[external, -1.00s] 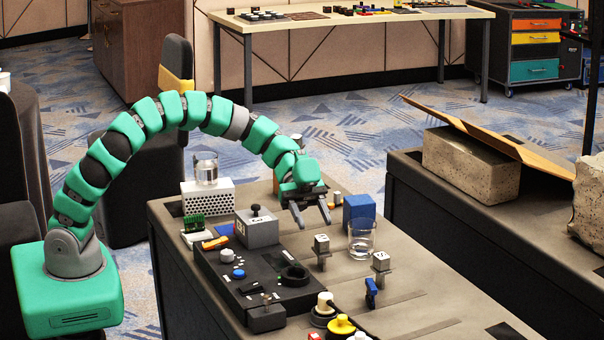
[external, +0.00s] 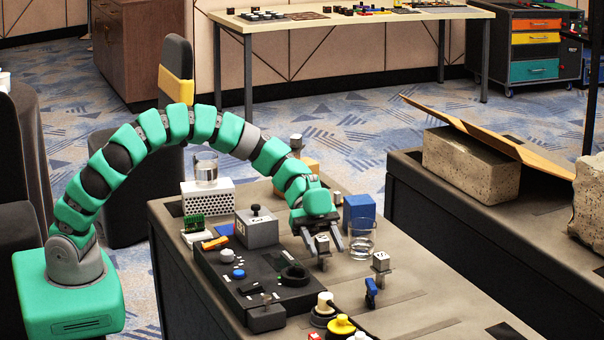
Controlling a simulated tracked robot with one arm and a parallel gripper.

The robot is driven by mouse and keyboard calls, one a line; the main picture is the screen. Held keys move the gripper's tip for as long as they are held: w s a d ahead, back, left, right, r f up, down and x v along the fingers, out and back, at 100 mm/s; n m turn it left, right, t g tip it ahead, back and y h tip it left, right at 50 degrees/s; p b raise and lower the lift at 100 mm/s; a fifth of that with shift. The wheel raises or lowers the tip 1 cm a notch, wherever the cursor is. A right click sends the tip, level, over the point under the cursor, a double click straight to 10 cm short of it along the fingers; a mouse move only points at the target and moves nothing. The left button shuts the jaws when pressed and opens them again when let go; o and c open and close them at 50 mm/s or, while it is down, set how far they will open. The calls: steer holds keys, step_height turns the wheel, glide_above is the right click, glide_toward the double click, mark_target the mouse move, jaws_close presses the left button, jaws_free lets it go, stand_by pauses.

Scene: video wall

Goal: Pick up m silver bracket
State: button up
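A small silver bracket (external: 323,247) with a pale, marked block on top stands upright on the dark table. My gripper (external: 324,250) points down over it, one finger on each side of its top. The fingers are spread, and I cannot tell whether they touch it. A similar silver bracket (external: 381,262) stands to the right and nearer the camera, apart from my gripper. I cannot read the marks that tell the brackets apart.
A clear glass (external: 362,240) and a blue box (external: 359,211) stand close right of my gripper. A black control panel (external: 262,278) with knobs lies to the left. A blue clamp-like piece (external: 371,291) stands in front. The table's right front is mostly clear.

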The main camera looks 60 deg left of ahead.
jaws_close()
